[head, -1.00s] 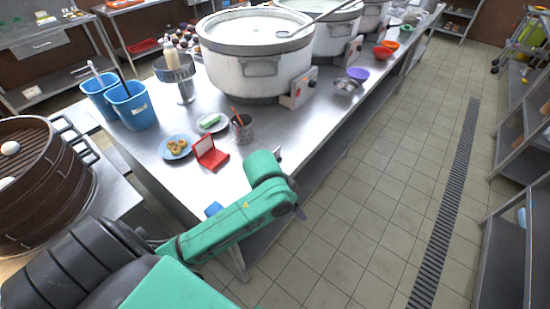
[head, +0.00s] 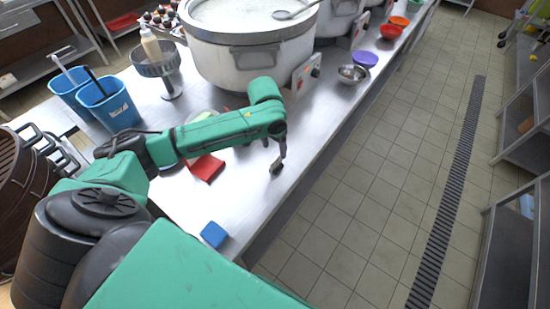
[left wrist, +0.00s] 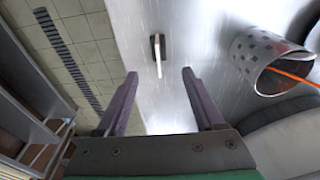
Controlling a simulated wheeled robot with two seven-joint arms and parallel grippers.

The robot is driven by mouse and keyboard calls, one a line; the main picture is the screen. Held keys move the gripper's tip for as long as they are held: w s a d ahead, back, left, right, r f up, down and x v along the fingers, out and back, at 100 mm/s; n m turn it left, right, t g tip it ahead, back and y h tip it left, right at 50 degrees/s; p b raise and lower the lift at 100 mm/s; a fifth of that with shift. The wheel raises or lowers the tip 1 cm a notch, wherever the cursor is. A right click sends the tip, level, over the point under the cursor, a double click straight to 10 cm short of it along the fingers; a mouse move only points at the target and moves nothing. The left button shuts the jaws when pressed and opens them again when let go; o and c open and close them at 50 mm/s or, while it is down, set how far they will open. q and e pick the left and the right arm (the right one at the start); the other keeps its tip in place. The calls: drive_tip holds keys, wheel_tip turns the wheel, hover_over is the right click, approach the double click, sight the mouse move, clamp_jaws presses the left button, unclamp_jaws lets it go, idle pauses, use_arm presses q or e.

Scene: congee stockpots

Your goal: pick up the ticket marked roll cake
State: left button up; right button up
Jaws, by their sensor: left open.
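A small upright card on a dark base (left wrist: 157,52) stands on the steel table near its edge, seen almost edge-on in the left wrist view. It appears to be a ticket, but no writing on it can be read. My left gripper (left wrist: 160,74) is open and empty, its two purple fingers on either side of the line toward the card, which is beyond the fingertips. In the head view my left gripper (head: 281,152) hangs over the table's front edge area, and the card is hard to separate from it. My right gripper is out of view.
A red case (head: 206,168) and a blue block (head: 213,235) are on the table. A large pot (head: 250,45) stands behind. The tiled floor (head: 370,190) is clear.

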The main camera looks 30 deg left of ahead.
sight(276, 159)
use_arm(q)
drive_tip(key=f, duration=0.1)
drive_tip(key=s+d+f, duration=0.1)
drive_tip(key=shift+d+f, duration=0.15)
drive_tip(key=shift+f, duration=0.15)
drive_tip(key=shift+w+f, duration=0.3)
drive_tip(key=shift+f, duration=0.4)
drive_tip(key=f, duration=0.1)
drive_tip(key=w+f+p, duration=0.1)
drive_tip(key=f, duration=0.1)
drive_tip(key=a+f, duration=0.1)
drive_tip(key=f, duration=0.1)
drive_tip(key=shift+w+a+f, duration=0.1)
drive_tip(key=shift+w, duration=0.2)
drive_tip(key=shift+s+f, duration=0.1)
drive_tip(key=shift+f, duration=0.1)
drive_tip(key=shift+s+d+r, duration=0.1)
drive_tip(key=shift+d, duration=0.1)
drive_tip(key=c, duration=1)
clamp_jaws()
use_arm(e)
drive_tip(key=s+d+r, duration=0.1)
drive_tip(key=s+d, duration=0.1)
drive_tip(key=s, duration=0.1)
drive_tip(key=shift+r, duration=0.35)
